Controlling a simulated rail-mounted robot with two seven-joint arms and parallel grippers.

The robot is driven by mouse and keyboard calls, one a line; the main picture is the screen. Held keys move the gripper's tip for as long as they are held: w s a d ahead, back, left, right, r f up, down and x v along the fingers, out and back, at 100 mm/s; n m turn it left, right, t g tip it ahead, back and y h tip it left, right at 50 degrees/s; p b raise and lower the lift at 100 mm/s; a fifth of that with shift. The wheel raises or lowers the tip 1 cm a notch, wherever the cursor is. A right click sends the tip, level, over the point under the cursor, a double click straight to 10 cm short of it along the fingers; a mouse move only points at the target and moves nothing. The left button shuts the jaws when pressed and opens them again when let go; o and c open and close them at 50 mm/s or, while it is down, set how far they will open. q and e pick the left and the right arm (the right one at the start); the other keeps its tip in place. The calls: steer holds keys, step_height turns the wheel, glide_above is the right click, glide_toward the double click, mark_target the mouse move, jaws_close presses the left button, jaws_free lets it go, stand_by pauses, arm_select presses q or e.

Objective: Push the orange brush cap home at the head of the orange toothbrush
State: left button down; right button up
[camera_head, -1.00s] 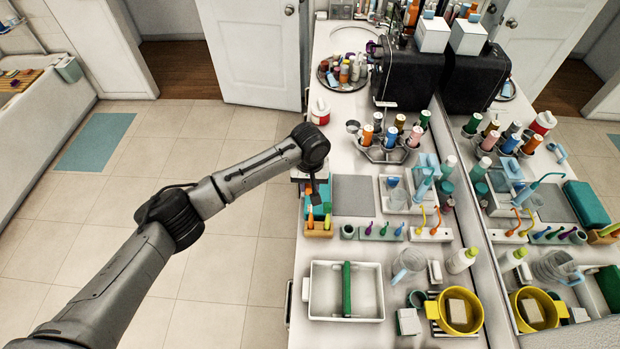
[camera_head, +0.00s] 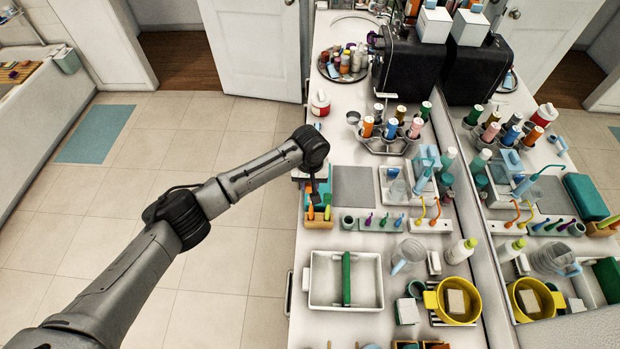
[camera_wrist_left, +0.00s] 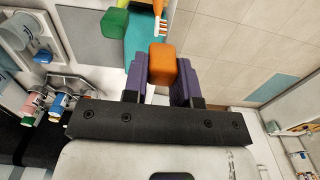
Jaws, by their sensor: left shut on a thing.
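My left gripper (camera_wrist_left: 160,75) is shut on the orange brush cap (camera_wrist_left: 162,64), a rounded block between its two purple fingers. The orange toothbrush (camera_wrist_left: 158,27) shows just beyond the cap in the left wrist view, with its white and orange bristles visible. The cap's near face hides how far the head reaches into it, so I cannot tell if they touch. My right gripper is not in view.
A green cap (camera_wrist_left: 115,23) is close to the left of the orange brush. A rack with several small brushes (camera_head: 383,224) and a white tray (camera_head: 321,280) are nearby.

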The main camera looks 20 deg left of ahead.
arm_select(q)
step_height(320, 180, down, 2)
steer(key=shift+f+b, duration=0.1)
steer(key=shift+b, duration=0.25)
steer(key=shift+r+p, duration=0.2)
steer(key=shift+p, duration=0.1)
steer(key=shift+p, duration=0.3)
steer(key=shift+f, duration=0.1)
stand_by(0.3)
steer(key=shift+p, duration=0.5)
steer(key=shift+f, duration=0.7)
stand_by(0.4)
steer(key=shift+f+b, duration=0.55)
steer(key=shift+f, duration=0.5)
stand_by(0.5)
